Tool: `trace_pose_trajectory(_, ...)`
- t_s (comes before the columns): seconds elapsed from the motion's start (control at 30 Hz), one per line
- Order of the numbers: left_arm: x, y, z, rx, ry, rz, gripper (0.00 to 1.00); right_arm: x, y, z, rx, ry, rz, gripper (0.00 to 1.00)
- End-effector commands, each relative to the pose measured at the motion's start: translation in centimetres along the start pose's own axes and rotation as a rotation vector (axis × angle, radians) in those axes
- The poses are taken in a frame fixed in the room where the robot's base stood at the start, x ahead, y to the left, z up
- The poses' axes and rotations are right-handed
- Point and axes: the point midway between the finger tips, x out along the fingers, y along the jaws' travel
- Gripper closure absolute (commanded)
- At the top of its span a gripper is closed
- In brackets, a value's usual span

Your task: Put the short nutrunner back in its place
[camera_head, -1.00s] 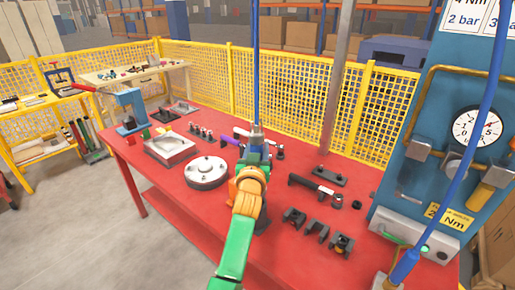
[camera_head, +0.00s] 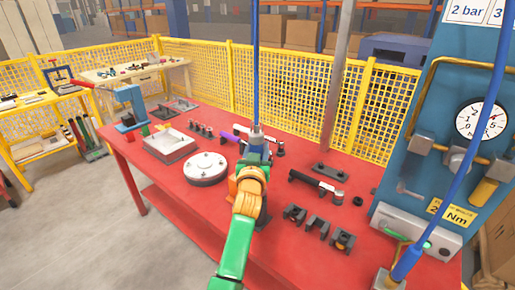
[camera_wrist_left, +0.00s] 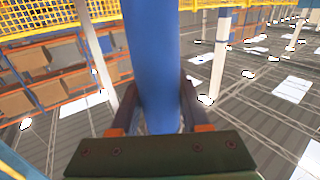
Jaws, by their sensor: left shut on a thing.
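My left gripper (camera_head: 256,158) is shut on a blue cylindrical tool, which looks like the short nutrunner. In the left wrist view the tool's blue body (camera_wrist_left: 153,65) stands between the two fingers. In the head view a grey fitting and blue hose (camera_head: 255,70) rise straight up above the gripper. My orange wrist and green arm hide most of the tool. A dark part (camera_head: 264,212) shows beside the wrist, low over the red table; I cannot tell whether it belongs to the tool or a stand. My right gripper is not in view.
The red table (camera_head: 150,192) carries a round silver cover (camera_head: 206,168), a metal tray (camera_head: 170,147), a black angle tool (camera_head: 315,182) and several black cradles (camera_head: 317,225). Another blue hosed tool (camera_head: 406,264) stands at the lower right, before the blue gauge panel (camera_head: 425,160). Yellow mesh fencing runs behind.

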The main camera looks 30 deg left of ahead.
Motion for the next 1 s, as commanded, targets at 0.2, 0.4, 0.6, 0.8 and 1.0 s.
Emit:
trace_pose_trajectory(0.2, 0.0, 0.0, 0.2, 0.0, 0.006, 0.0, 1.0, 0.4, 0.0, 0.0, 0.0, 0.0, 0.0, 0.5)
trace_pose_trajectory(0.4, 0.0, 0.0, 0.6, 0.0, 0.006, 0.0, 1.0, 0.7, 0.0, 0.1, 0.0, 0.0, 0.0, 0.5)
trace_pose_trajectory(0.6, 0.0, 0.0, 0.9, 0.0, 0.006, 0.0, 1.0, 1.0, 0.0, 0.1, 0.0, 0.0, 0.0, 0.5)
trace_pose_trajectory(0.8, 0.0, 0.0, 1.3, 0.0, 0.006, 0.0, 1.0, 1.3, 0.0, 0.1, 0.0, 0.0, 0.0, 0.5)
trace_pose_trajectory(1.0, 0.0, 0.0, 1.6, 0.0, 0.006, 0.001, 1.0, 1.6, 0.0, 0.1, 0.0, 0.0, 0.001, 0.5)
